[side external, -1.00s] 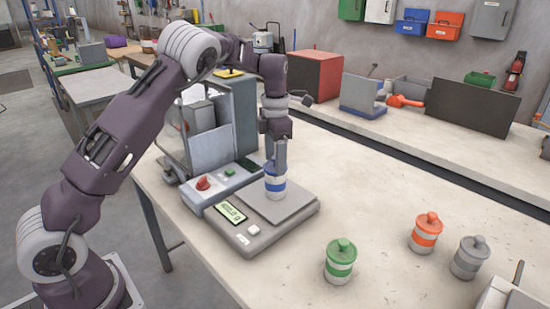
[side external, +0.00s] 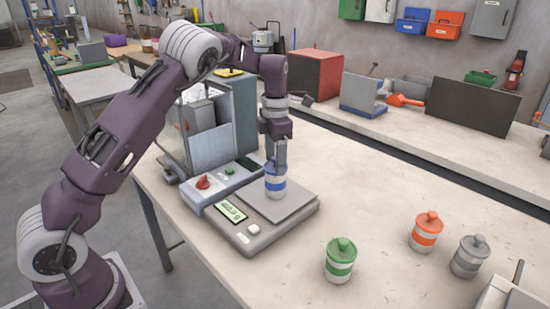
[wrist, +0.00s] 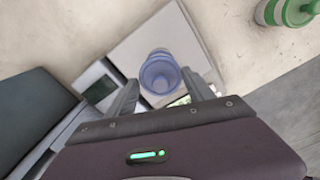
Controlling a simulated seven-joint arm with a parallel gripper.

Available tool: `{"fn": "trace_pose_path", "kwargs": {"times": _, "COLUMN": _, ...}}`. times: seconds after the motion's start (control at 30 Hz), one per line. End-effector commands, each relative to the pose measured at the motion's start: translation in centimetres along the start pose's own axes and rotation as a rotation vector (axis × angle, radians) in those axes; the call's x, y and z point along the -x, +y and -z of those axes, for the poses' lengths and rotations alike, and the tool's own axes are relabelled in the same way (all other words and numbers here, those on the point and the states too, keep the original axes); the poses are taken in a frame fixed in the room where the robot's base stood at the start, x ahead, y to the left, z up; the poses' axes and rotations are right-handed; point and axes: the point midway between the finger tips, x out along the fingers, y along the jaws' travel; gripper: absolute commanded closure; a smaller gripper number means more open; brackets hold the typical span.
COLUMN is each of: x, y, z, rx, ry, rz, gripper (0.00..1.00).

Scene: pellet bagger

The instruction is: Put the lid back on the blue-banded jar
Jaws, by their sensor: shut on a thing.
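The blue-banded jar (side external: 275,186) stands upright on the plate of the scale (side external: 297,206). My gripper (side external: 278,168) is directly above it, pointing down, with its fingers at the jar's top. In the wrist view my gripper (wrist: 160,80) is shut on the blue lid (wrist: 160,74), which sits between the two fingers. The fingers hide most of the lid in the side view. The lid appears to be at the jar's mouth, but I cannot tell whether it is fully seated.
The bagger (side external: 220,130) stands just behind the scale. A green-banded jar (side external: 339,262), an orange-banded jar (side external: 426,232) and a grey-banded jar (side external: 469,258), all lidded, stand on the bench to the right. The bench (side external: 380,190) between them and the scale is clear.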

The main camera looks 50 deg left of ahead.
Motion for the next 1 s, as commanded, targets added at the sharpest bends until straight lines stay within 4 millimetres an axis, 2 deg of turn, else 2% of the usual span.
{"fn": "trace_pose_path", "kwargs": {"times": 0.17, "x": 0.0, "y": 0.0, "z": 0.0, "rx": 0.0, "ry": 0.0, "rz": 0.0, "gripper": 0.76}}
{"fn": "trace_pose_path", "kwargs": {"times": 0.2, "x": 0.0, "y": 0.0, "z": 0.0, "rx": 0.0, "ry": 0.0, "rz": 0.0, "gripper": 0.33}}
{"fn": "trace_pose_path", "kwargs": {"times": 0.3, "x": 0.0, "y": 0.0, "z": 0.0, "rx": 0.0, "ry": 0.0, "rz": 0.0, "gripper": 0.13}}
{"fn": "trace_pose_path", "kwargs": {"times": 0.53, "x": 0.0, "y": 0.0, "z": 0.0, "rx": -0.001, "ry": 0.0, "rz": 0.0, "gripper": 0.13}}
{"fn": "trace_pose_path", "kwargs": {"times": 0.6, "x": 0.0, "y": 0.0, "z": 0.0, "rx": -0.001, "ry": 0.0, "rz": 0.0, "gripper": 0.0}}
{"fn": "trace_pose_path", "kwargs": {"times": 0.83, "x": 0.1, "y": 0.0, "z": 0.0, "rx": -0.001, "ry": 0.0, "rz": 0.0, "gripper": 0.0}}
{"fn": "trace_pose_path", "kwargs": {"times": 1.0, "x": 1.2, "y": 0.0, "z": -0.1, "rx": -0.001, "ry": -0.002, "rz": -0.001, "gripper": 0.0}}
